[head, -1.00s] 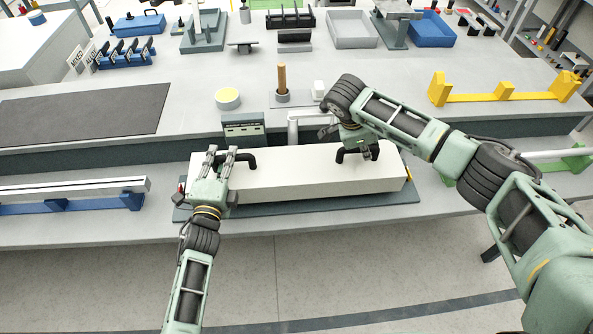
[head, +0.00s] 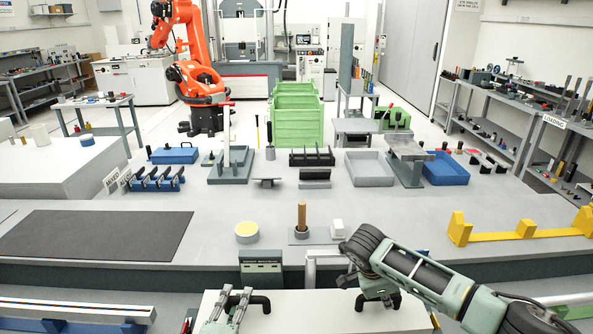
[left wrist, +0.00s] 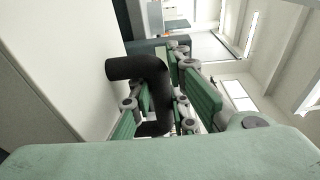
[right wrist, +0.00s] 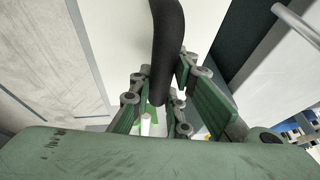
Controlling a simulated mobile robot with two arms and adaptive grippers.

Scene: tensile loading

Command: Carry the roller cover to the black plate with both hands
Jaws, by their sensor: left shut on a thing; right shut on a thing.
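The roller cover (head: 310,312) is a long white box with a black handle near each end. It lies across the bottom of the head view, with its front cut off. My left gripper (head: 237,298) is shut on its left handle (left wrist: 145,75), seen close up in the left wrist view. My right gripper (head: 377,292) is shut on its right handle (right wrist: 168,40), seen close up in the right wrist view. The black plate (head: 95,235) lies flat and bare on the grey bench, to the left of and beyond the cover.
A yellow stand (head: 520,230) is at right, a blue-based rail (head: 75,315) at left.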

